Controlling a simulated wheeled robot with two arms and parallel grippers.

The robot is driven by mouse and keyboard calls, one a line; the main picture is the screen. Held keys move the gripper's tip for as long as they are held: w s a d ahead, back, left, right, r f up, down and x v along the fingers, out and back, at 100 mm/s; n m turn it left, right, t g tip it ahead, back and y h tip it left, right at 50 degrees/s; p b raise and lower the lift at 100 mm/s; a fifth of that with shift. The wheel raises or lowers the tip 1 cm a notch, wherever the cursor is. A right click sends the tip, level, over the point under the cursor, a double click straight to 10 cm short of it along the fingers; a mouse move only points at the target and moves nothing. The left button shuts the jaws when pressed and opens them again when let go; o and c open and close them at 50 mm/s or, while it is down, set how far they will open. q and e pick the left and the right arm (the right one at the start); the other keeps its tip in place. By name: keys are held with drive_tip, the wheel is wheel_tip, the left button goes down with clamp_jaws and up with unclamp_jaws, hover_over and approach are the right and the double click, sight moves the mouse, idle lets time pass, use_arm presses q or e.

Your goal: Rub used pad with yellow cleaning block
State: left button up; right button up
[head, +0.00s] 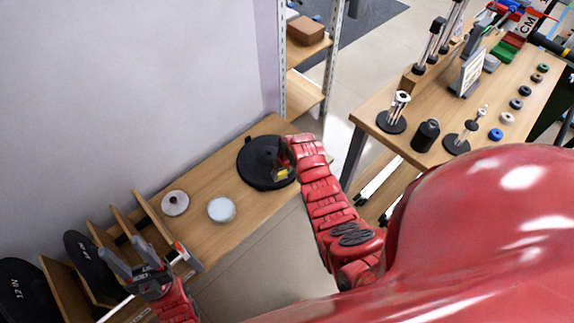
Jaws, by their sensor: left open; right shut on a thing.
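A round black pad (256,153) lies flat on the wooden bench by the wall. A small yellow block (283,174) shows at the pad's right part, under the end of my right arm. My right gripper (284,163) is over the pad and shut on the yellow block; its fingers are small and partly hidden by my red wrist. I cannot tell how firmly the block touches the pad. My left gripper (138,268) is open and empty, at lower left near the wooden rack, away from the pad.
A grey disc (175,203) and a white round pad (221,210) lie on the bench (202,242). A wooden rack (152,216) at left holds black discs (84,254). A second table (438,166) with tools and polishing parts stands at right, across a gap.

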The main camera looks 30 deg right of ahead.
drive_tip(key=shift+s+a, duration=0.2)
drive_tip(key=shift+a, duration=0.35)
drive_tip(key=shift+d, duration=0.1)
drive_tip(key=shift+d+r+p, duration=0.1)
drive_tip(key=shift+r+p, duration=0.5)
drive_tip(key=shift+p, duration=0.05)
drive_tip(key=shift+p+v, duration=1.65)
drive_tip(key=shift+v, duration=0.75)
drive_tip(key=shift+r, duration=0.1)
drive_tip(key=p+v, duration=0.2)
drive_tip(key=shift+s+r, duration=0.2)
drive_tip(key=shift+r, duration=0.15)
